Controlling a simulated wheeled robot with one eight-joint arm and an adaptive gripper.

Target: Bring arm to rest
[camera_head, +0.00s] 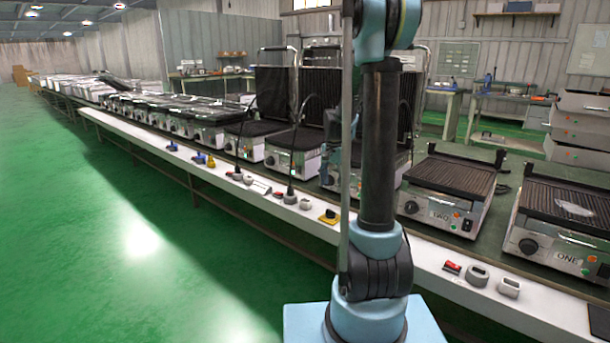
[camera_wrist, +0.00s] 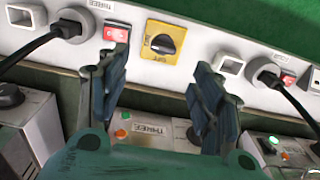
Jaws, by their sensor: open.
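My gripper (camera_wrist: 160,60) is open and empty in the wrist view, its two dark blue fingers apart. They point toward a white panel strip (camera_wrist: 215,25) with a yellow rotary switch (camera_wrist: 165,43) beyond and between the fingertips. A red rocker switch (camera_wrist: 116,33) is just beyond the left fingertip; contact cannot be told. A unit labelled THREE (camera_wrist: 150,131) shows below, between the fingers. In the head view my arm stands upright in the middle and hides much of what is behind it. The yellow switch (camera_head: 329,216) is on the bench front left of my arm.
Black plugs sit in sockets on both sides (camera_wrist: 72,27) (camera_wrist: 265,72), their cables trailing down. Grills marked TWO (camera_head: 450,190) and ONE (camera_head: 570,220) stand right of my arm. More grills line the long bench (camera_head: 150,145) leftward. The green floor (camera_head: 130,240) at left is clear.

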